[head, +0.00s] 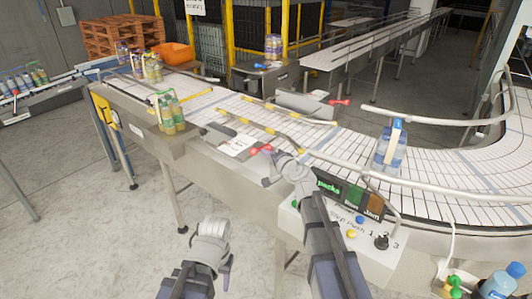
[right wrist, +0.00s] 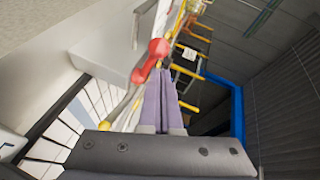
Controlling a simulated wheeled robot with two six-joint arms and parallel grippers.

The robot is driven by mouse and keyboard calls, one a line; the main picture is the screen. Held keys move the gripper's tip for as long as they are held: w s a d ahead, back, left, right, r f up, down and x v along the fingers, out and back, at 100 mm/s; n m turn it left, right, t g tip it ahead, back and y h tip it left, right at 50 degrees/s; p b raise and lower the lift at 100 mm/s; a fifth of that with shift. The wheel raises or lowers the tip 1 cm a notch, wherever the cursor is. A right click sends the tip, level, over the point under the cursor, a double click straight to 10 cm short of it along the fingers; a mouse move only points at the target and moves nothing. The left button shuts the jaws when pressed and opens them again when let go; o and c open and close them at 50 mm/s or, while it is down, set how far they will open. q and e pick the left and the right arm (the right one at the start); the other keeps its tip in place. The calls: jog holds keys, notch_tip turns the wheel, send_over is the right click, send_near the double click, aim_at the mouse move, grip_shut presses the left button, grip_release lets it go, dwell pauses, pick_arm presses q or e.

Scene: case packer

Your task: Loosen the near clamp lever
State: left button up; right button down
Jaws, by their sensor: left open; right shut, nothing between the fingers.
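The near clamp lever (head: 260,150) is red and sits on the near side of the conveyor, by the near guide rail (head: 238,124). In the right wrist view the red lever (right wrist: 152,60) shows just beside the tips of my shut fingers. My right gripper (head: 269,158) is close to the lever with nothing between its fingers; I cannot tell whether they touch it. The fingers also show in the right wrist view (right wrist: 166,85). My left gripper (head: 227,272) is open, low in front of the conveyor and away from the lever; its fingers are largely hidden.
A second red lever (head: 340,102) is on the far side. A bottle pack (head: 388,150) stands on the belt at right; another pack (head: 169,112) stands at left. A control panel (head: 350,225) with buttons is right of my right arm. Floor at lower left is clear.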

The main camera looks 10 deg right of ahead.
pick_arm(q)
jog(key=shift+d+r+p, duration=0.2)
jog(key=shift+r+p, duration=0.4)
jog(key=shift+r, duration=0.1)
jog(key=shift+d+r+p, duration=0.15)
jog(key=shift+r+p, duration=0.4)
jog(key=shift+r, duration=0.1)
pick_arm(e)
jog(key=a+v, duration=0.1)
jog(key=v, duration=0.9)
jog(key=shift+s+a, duration=0.25)
jog(key=shift+s, duration=0.25)
